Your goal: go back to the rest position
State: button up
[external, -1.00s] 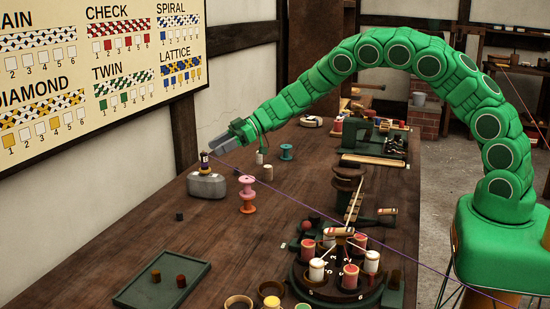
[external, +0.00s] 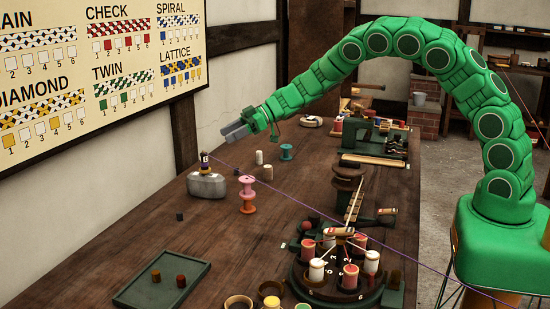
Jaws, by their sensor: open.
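My gripper (external: 228,134) shows in the external view at the end of my green arm, raised above the far left part of the wooden table (external: 225,250). Its grey fingers are open and point left toward the wall, and nothing shows between them. Below it, apart from it, a small dark spool (external: 204,163) stands on a grey metal weight (external: 206,186) at the table's left edge.
A pink and orange spool (external: 247,195), a green spool (external: 286,152) and small pale cylinders stand near the middle. A round dark carousel (external: 335,285) with several bobbins stands in front. A green tray (external: 160,285) lies front left. A purple thread (external: 330,220) crosses the table.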

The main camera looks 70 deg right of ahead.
jog(key=s+d+r+m+t+h, duration=0.1)
jog(key=d+r+m+t+h, duration=0.25)
jog(key=d+r+h, duration=0.6)
jog(key=s+d+r+m+g+h, duration=0.2)
jog(key=s+d+r+m, duration=0.15)
jog(key=s, duration=0.35)
jog(key=s+d+r+m+g+h, duration=0.2)
jog(key=s+d+r, duration=0.2)
jog(key=s, duration=0.2)
jog(key=s+a+f+g+y, duration=0.1)
jog(key=s+a, duration=0.5)
jog(key=s, duration=1)
jog(key=s+a+f+g+y, duration=0.2)
jog(key=s+a+g, duration=0.4)
jog(key=s, duration=1.1)
jog(key=s+a+f+g+y, duration=0.2)
jog(key=s+a, duration=0.5)
jog(key=s, duration=1)
jog(key=shift+f+g, duration=0.85)
jog(key=shift+g, duration=0.3)
